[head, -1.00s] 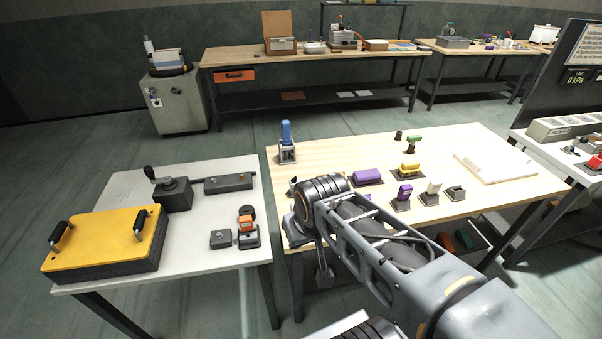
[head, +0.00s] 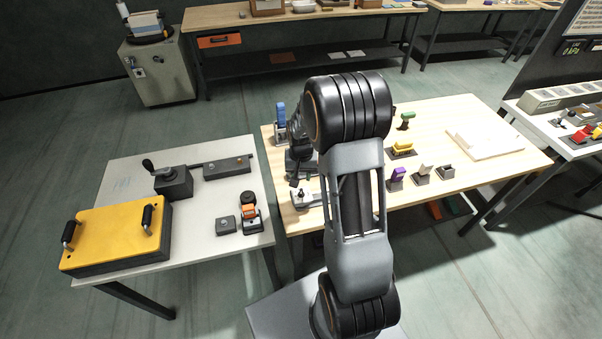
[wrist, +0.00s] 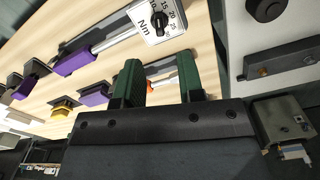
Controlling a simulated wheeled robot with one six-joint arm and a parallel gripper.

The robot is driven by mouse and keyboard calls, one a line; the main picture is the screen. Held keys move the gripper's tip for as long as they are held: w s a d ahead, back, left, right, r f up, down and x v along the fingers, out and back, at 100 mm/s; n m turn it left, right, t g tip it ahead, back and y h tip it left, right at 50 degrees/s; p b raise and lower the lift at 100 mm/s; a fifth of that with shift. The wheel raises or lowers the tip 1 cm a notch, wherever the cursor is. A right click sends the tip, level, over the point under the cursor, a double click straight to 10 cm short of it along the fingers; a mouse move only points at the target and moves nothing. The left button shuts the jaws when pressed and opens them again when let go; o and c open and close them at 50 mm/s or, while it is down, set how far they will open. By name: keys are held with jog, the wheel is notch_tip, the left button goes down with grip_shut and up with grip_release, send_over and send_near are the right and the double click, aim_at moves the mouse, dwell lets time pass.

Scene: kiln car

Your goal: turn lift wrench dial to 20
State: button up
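I cannot tell which number the knob points to. A silver shaft (wrist: 112,39) runs from the plate to a purple handle (wrist: 75,63). I see no label naming it the lift wrench. My gripper (wrist: 160,72) has two green fingers, open with a clear gap and nothing between them. The plate lies beyond the fingertips, apart from them. In the head view a small pale plate (head: 307,199) lies on the wooden table; my arm hides much around it.
The wooden table (head: 465,115) also holds a blue-handled piece (head: 280,118), a yellow piece (head: 402,148) and a white board (head: 484,141). The grey table (head: 130,188) at left holds a yellow lidded box (head: 120,236) and a lever block (head: 173,180). Floor between the tables is open.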

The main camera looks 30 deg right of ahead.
aim_at(301, 191)
jog(key=shift+f+b, duration=2.45)
jog(key=shift+f, duration=1.5)
jog(key=shift+d+f, duration=0.1)
jog(key=shift+f, duration=0.1)
grip_shut()
